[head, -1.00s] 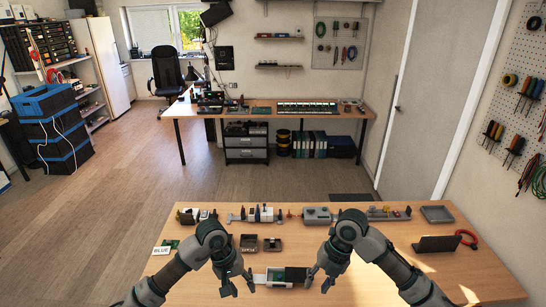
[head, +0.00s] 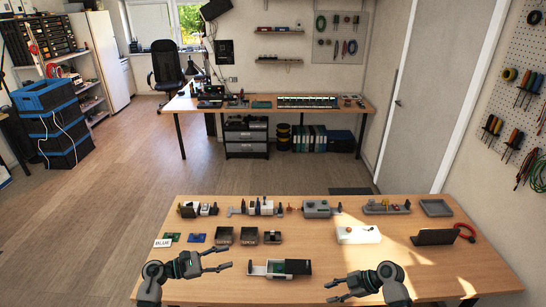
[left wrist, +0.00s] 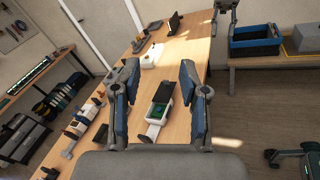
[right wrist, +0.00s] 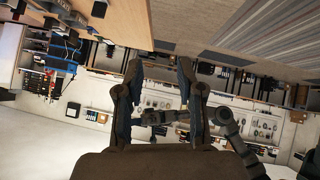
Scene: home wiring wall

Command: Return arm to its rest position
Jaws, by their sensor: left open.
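My left gripper (head: 228,259) is open and empty at the table's front left, its fingers pointing right toward a small white-and-black case (head: 280,268) and apart from it. In the left wrist view the open fingers (left wrist: 160,72) frame the case, which shows a green part inside (left wrist: 161,96). My right gripper (head: 329,291) is low at the table's front edge, right of the case, with its fingers pointing left. In the right wrist view its fingers (right wrist: 159,70) are spread with nothing between them.
The wooden table (head: 230,288) holds a back row of small parts, a white box (head: 358,234), a dark upright holder (head: 435,237), a red ring (head: 464,232), a grey tray (head: 436,208), and dark bins (head: 224,236). The table's front right is mostly clear.

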